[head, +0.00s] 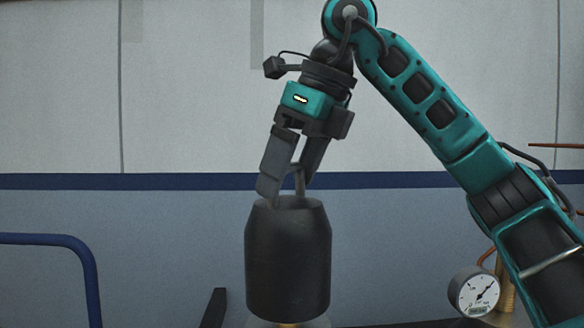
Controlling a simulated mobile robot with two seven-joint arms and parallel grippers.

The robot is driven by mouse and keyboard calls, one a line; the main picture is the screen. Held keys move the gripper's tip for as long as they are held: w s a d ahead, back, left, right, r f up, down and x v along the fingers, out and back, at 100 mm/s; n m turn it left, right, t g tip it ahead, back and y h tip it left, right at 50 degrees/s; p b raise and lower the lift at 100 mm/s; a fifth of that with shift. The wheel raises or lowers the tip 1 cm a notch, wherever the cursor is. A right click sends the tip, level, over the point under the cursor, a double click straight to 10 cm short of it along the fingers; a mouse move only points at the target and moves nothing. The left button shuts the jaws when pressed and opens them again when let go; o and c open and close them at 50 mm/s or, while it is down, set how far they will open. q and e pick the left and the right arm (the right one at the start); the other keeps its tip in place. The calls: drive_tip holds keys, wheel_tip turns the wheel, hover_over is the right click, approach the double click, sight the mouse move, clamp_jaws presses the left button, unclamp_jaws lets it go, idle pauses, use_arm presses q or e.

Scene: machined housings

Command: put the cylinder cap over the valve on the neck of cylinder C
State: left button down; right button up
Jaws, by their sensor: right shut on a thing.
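The dark grey cylinder cap (288,260) hangs upright in the lower middle of the head view. My right gripper (289,184) is above it, tilted, with its fingers shut on the cap's upper part, near a thin grey handle. Just under the cap's lower rim, a sliver of brass and a pale rounded surface (262,323) show at the bottom edge of the picture. Most of what lies below the cap is cut off, so I cannot tell how the cap sits on the valve or see the cylinder's letter. My left gripper is out of view.
A round white pressure gauge (474,292) with brass fittings stands at the lower right, close to my right forearm. A blue rail (60,240) bends down at the left. A dark upright piece (214,308) stands left of the cap. A plain wall with a blue stripe is behind.

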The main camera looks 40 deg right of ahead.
sight(294, 197)
use_arm(q)
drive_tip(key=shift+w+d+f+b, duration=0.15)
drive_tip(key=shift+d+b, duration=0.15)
drive_tip(key=shift+b, duration=0.3)
use_arm(e)
drive_tip(key=shift+f, duration=0.8)
use_arm(q)
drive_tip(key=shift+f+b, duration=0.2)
drive_tip(key=shift+b, duration=0.1)
use_arm(e)
drive_tip(key=shift+f, duration=0.4)
use_arm(q)
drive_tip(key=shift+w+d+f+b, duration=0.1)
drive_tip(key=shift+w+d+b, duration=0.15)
drive_tip(key=shift+b, duration=0.3)
use_arm(e)
drive_tip(key=shift+f, duration=0.75)
drive_tip(key=o, duration=1.7)
drive_tip(key=shift+f, duration=0.1)
